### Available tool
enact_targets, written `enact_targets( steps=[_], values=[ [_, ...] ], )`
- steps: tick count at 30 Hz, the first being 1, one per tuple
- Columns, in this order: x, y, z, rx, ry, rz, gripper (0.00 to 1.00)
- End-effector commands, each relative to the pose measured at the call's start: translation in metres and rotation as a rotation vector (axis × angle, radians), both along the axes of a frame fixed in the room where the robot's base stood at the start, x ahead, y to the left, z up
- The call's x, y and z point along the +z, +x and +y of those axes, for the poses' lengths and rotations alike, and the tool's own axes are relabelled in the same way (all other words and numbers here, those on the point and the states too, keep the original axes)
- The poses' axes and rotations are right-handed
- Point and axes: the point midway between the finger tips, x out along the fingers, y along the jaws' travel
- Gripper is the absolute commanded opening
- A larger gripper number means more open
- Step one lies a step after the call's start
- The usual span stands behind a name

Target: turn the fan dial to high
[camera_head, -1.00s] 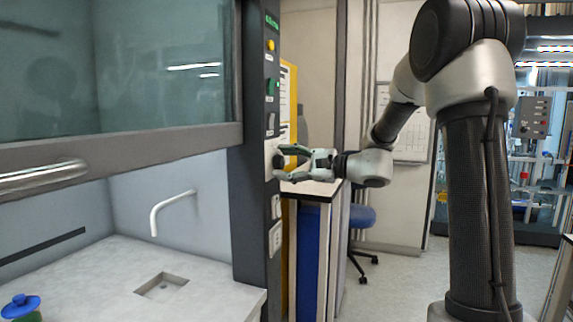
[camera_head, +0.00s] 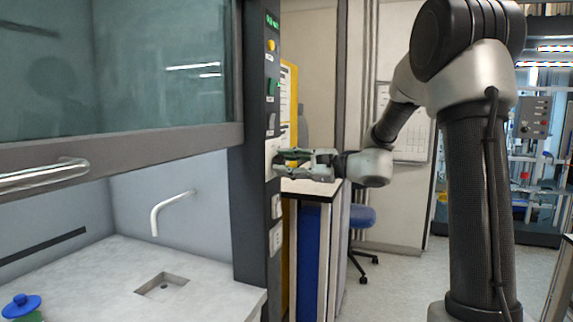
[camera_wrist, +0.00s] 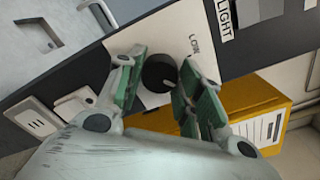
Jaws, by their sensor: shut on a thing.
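The fan dial (camera_wrist: 160,73) is a round black knob on a white plate (camera_wrist: 120,42) in the wrist view, with the word LOW printed beside it. The plate sits on the dark front post (camera_head: 255,215) of the fume hood. My gripper (camera_wrist: 152,88) has its two green-padded fingers on either side of the knob, shut on it. In the head view my gripper (camera_head: 281,162) reaches the post from the right, with its fingertips at the white plate; the knob is hidden there behind the fingers. I cannot make out which setting the knob points to.
Above the plate are a light switch (camera_wrist: 250,10), a green switch (camera_head: 271,87) and a yellow button (camera_head: 271,45). Sockets (camera_head: 276,238) sit below. A yellow cabinet (camera_wrist: 255,100) stands close behind the post. A blue chair (camera_head: 362,216) is beyond the bench.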

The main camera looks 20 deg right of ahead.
Motion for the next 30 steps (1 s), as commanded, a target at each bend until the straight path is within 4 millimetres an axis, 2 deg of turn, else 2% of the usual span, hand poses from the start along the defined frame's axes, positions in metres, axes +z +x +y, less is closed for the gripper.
enact_targets(
  steps=[18,30],
  values=[
    [-0.0012,-0.0004,-0.0001,-0.001,0.288,0.400,0.12],
    [-0.0015,-0.0006,-0.0001,-0.001,0.384,0.532,0.12]
  ],
)
